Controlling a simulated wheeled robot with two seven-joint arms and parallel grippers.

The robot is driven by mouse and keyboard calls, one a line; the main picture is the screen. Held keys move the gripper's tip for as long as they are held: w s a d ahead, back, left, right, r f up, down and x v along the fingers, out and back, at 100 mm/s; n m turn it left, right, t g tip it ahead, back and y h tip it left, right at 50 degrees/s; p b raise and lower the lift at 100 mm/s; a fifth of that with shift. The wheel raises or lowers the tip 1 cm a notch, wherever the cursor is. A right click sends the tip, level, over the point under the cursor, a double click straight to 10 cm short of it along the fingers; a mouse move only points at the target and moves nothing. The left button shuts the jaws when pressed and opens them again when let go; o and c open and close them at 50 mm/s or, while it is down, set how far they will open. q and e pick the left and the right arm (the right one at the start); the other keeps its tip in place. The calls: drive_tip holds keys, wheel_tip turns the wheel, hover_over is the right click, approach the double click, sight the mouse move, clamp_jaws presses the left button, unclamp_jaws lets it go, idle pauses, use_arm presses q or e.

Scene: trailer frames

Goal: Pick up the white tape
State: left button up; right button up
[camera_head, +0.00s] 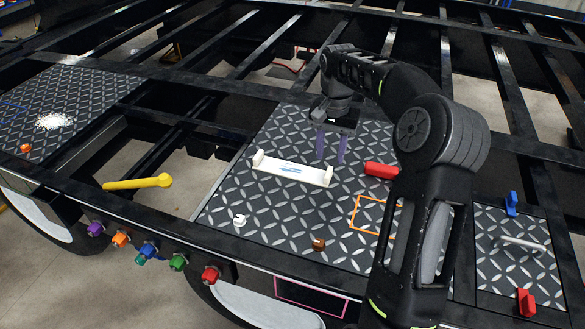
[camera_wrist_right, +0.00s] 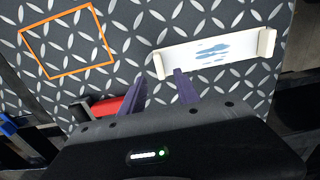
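A small white roll (camera_head: 239,220), which looks like the white tape, lies on the diamond-plate panel (camera_head: 222,208) near its front left edge in the head view. I cannot make it out in the right wrist view. My right gripper (camera_head: 330,161) is above the panel, behind and to the right of the roll and well apart from it. Its two purple fingers point down and are open with nothing between them. The fingers also show in the right wrist view (camera_wrist_right: 159,75). My left gripper is not in view.
A white holder (camera_head: 290,173) with raised ends lies close to the right gripper; it also shows in the right wrist view (camera_wrist_right: 212,51). A red cylinder (camera_head: 381,170), an orange square outline (camera_head: 353,217) and a brown roll (camera_head: 318,244) are to the right. Open gaps lie between the frame beams.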

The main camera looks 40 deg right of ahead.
sight(329, 171)
drive_tip(key=shift+f, duration=0.5)
wheel_tip(329, 171, down, 5)
drive_tip(key=shift+f+p, duration=0.1)
drive_tip(key=shift+p, duration=0.65)
drive_tip(key=shift+s, duration=0.1)
drive_tip(key=shift+c, duration=0.4)
clamp_jaws()
